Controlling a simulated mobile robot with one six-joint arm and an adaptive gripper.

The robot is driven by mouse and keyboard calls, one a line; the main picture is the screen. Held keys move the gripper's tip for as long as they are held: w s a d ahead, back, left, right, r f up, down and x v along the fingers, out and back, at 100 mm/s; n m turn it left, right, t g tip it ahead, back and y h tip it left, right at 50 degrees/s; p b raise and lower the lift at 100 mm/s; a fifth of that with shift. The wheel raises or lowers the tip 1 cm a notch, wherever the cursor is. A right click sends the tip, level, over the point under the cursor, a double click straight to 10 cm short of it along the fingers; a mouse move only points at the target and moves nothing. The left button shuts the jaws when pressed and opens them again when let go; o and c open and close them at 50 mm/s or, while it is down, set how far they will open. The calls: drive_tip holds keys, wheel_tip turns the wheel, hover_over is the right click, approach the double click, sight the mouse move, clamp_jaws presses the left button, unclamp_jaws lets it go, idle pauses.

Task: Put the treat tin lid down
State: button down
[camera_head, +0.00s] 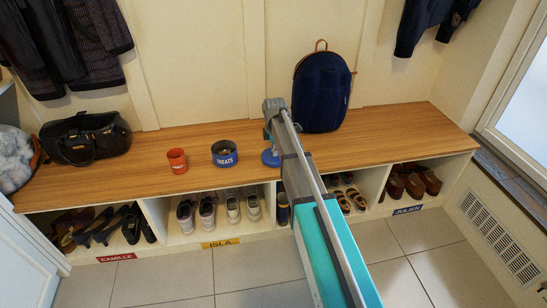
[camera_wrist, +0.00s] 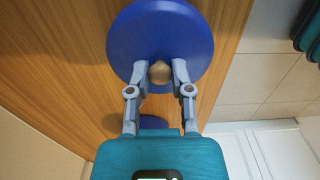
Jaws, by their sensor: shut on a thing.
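The treat tin lid is a round blue disc (camera_wrist: 160,28) with a small wooden knob (camera_wrist: 160,72). In the wrist view my gripper (camera_wrist: 161,76) is shut on the knob, one finger on each side. In the head view the lid (camera_head: 270,159) shows beside my arm, over the wooden bench and right of the tin; my arm partly hides it. I cannot tell whether it touches the wood. The open treat tin (camera_head: 225,155), blue with "TREATS" on its side, stands upright on the bench. My gripper's fingers are mostly hidden in the head view.
On the bench (camera_head: 130,184) stand a red cup (camera_head: 177,161) left of the tin, a black bag (camera_head: 88,138) farther left, and a navy backpack (camera_head: 321,92) behind my arm. Shoes fill the cubbies below. The bench top right of the backpack is clear.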

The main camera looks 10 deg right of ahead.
drive_tip(key=shift+f+b, duration=0.8)
drive_tip(key=shift+f, duration=0.3)
drive_tip(key=shift+f, duration=0.2)
drive_tip(key=c, duration=0.5)
unclamp_jaws()
drive_tip(key=shift+c, duration=0.2)
drive_tip(key=shift+r, duration=0.3)
wheel_tip(320, 180, up, 12)
drive_tip(key=p, duration=1.2)
drive_tip(key=shift+f, duration=0.1)
